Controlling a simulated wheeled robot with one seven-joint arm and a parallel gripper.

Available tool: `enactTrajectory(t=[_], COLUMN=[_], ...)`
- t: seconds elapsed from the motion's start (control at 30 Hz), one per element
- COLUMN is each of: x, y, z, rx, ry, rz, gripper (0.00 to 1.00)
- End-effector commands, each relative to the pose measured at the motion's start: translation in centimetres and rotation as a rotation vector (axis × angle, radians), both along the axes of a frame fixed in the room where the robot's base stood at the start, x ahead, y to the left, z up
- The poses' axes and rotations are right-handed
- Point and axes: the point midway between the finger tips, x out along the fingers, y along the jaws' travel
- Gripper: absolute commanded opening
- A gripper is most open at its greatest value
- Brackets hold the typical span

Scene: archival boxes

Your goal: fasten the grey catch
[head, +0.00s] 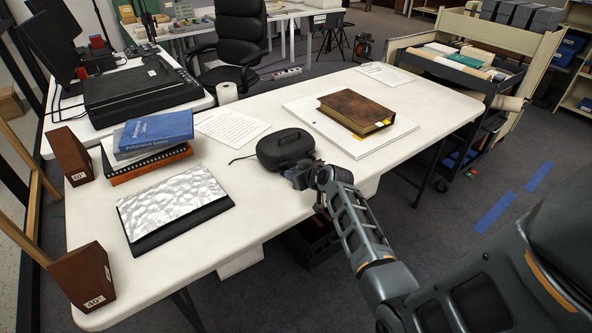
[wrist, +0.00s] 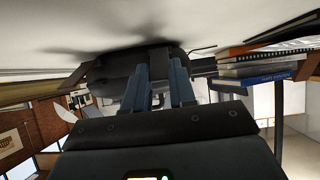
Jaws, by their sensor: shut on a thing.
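A black zip-style case (head: 284,147) with a rounded lid and a handle on top lies on the white table, near its front edge. My gripper (head: 297,174) is at the near side of the case, shut on part of it. In the wrist view, which looks upside down, the two fingers of my gripper (wrist: 158,72) reach to the dark side of the case (wrist: 118,68), with a narrow gap between them. I cannot make out the grey catch; the fingers and shadow hide that part of the case.
On the white table (head: 255,205), a brown book (head: 355,108) lies on a pale board to the right. Stacked books (head: 152,135), a silvery crinkled sheet (head: 172,200) and brown wedge blocks (head: 92,277) stand left. A printed page (head: 231,126) lies behind the case.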

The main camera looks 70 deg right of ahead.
Motion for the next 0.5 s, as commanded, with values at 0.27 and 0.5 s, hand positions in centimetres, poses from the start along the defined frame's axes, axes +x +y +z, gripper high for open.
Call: enactTrajectory(t=[0.27, 0.5], x=[1.2, 2.3], y=[-0.8, -1.6], z=[1.7, 2.4], rx=[0.133, 0.259], ry=[0.203, 0.391], rz=[-0.001, -0.002], gripper=[0.0, 0.0])
